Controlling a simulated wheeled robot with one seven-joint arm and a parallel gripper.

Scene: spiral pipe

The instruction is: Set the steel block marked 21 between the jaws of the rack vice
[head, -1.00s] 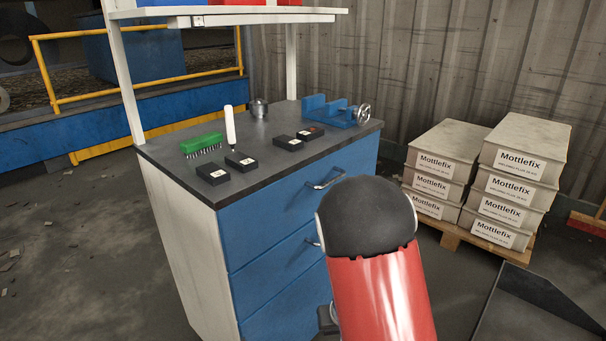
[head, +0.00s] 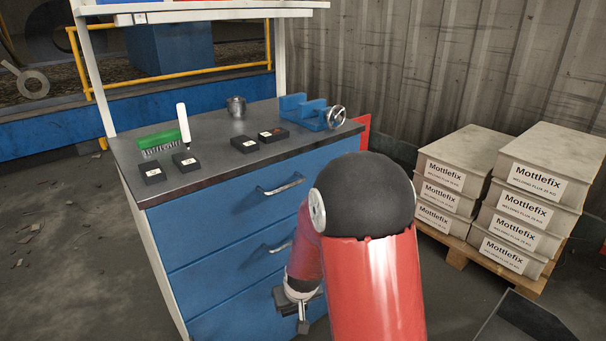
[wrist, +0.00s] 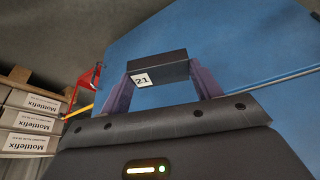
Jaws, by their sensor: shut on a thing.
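The steel block marked 21 (wrist: 160,68) is a dark block with a white label. In the wrist view my gripper (wrist: 160,82) is shut on it, with one finger at each end. In the head view my gripper (head: 300,318) hangs low in front of the blue drawers, partly hidden by my arm; the block cannot be made out clearly there. The rack vice (head: 305,112) is blue with a silver handwheel and sits at the right end of the bench top (head: 210,175). Its jaws show a gap between them.
Several dark labelled blocks (head: 152,172) lie on the bench with a green brush (head: 157,140), a white-handled tool (head: 184,122) and a metal pot (head: 236,107). A shelf (head: 200,12) spans above. Drawer handles (head: 282,185) stick out. Stacked Mottlefix boxes (head: 525,190) stand at right.

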